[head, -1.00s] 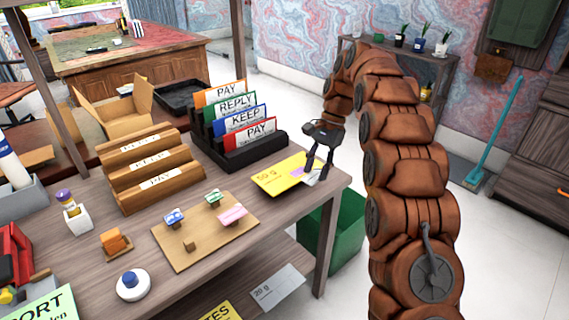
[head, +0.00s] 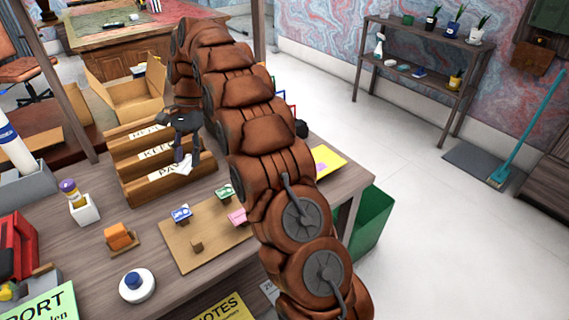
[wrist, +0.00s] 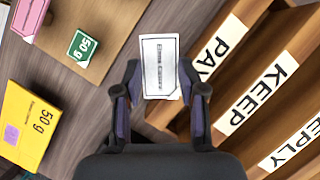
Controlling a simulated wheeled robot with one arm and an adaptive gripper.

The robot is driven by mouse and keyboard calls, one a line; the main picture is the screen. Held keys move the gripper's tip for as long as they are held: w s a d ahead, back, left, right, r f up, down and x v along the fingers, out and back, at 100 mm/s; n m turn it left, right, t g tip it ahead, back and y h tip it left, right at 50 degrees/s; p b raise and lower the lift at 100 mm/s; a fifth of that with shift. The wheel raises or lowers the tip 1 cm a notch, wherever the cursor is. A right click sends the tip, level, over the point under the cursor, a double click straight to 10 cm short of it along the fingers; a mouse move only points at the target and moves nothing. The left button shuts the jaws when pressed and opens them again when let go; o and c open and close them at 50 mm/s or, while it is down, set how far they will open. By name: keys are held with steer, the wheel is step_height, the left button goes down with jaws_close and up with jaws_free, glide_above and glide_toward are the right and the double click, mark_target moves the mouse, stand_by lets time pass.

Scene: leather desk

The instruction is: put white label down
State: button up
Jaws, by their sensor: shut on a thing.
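The white label (wrist: 159,62) is a small white card with a thin dark border and a printed line of text. My gripper (wrist: 160,88) is shut on it, one finger at each side, in the wrist view. In the head view the label (head: 183,168) shows small and white below my gripper (head: 184,157), in front of the PAY strip of the wooden sorter (head: 137,192). In the wrist view the label's right edge overlaps the sorter's end by the PAY strip (wrist: 207,60). I cannot tell whether it touches anything below.
The wooden sorter has KEEP (wrist: 258,95) and REPLY slots behind PAY. A tan board (head: 181,252) with coloured stamps lies in front. A yellow 50 g envelope (wrist: 28,125) lies to the left in the wrist view. My arm hides most of the black sorter.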

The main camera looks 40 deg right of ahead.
steer(key=s+d+m, duration=0.2)
steer(key=s+d, duration=0.4)
steer(key=s+d+m+t, duration=0.1)
steer(key=s+d, duration=0.5)
steer(key=s+d+r+m+t+y, duration=0.1)
steer(key=s+d+m, duration=0.1)
steer(key=s+d, duration=0.4)
steer(key=shift+s+d+r+m+p, duration=0.1)
steer(key=shift+s+d+m+p, duration=0.2)
steer(key=shift+s, duration=0.1)
steer(key=s+f+m, duration=0.1)
steer(key=s+m, duration=0.1)
steer(key=s, duration=0.8)
steer(key=t+p, duration=0.1)
steer(key=p, duration=0.1)
glide_above(320, 167)
steer(key=shift+f, duration=0.8)
steer(key=shift+d+f, duration=0.1)
steer(key=shift+f, duration=1.7)
steer(key=shift+f, duration=0.1)
